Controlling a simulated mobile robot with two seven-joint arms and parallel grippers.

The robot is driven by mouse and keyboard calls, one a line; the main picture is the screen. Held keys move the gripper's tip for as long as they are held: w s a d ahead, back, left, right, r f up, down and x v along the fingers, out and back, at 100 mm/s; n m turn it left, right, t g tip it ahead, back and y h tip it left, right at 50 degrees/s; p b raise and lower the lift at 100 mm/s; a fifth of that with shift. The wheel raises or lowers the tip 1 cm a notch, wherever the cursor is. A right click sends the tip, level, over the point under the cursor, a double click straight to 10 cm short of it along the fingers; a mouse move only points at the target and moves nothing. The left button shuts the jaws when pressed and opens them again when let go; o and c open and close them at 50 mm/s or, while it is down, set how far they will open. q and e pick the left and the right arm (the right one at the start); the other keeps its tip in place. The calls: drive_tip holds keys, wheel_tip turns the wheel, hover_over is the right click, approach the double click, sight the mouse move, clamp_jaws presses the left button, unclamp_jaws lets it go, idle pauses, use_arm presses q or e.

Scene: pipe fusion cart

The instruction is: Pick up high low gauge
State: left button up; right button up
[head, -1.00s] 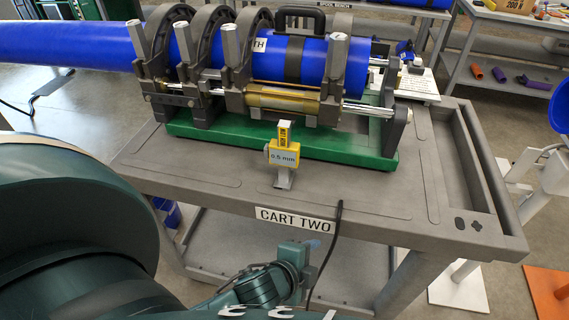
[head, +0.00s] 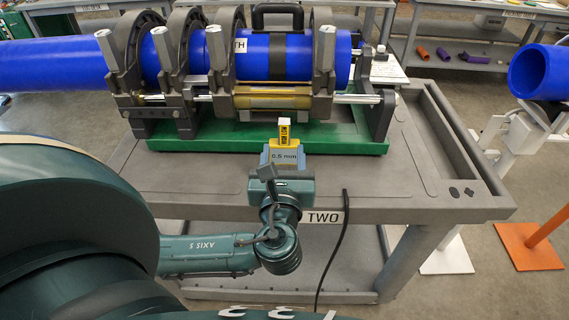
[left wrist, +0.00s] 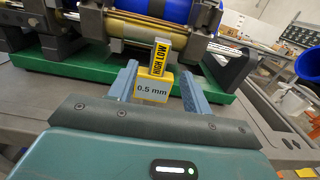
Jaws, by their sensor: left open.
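The high low gauge (head: 285,140) is a small yellow block with a grey "0.5 mm" face and an upright "HIGH LOW" tab. It stands at the front of the cart top, before the green base. In the left wrist view the gauge (left wrist: 153,87) sits between the two blue-grey fingers. My left gripper (head: 284,158) is open, with one finger on each side of the gauge; I cannot tell whether either touches it. Its arm hides the gauge's lower part in the head view. My right gripper is not in view.
The grey cart (head: 400,195) carries a green base (head: 360,140) with a clamp machine holding a blue pipe (head: 50,66) just behind the gauge. A black cable (head: 333,245) hangs over the cart's front edge.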

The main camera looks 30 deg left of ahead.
sight(284, 134)
use_arm(q)
drive_tip(key=p+x, duration=0.1)
drive_tip(key=x, duration=0.9)
clamp_jaws()
idle(0.4)
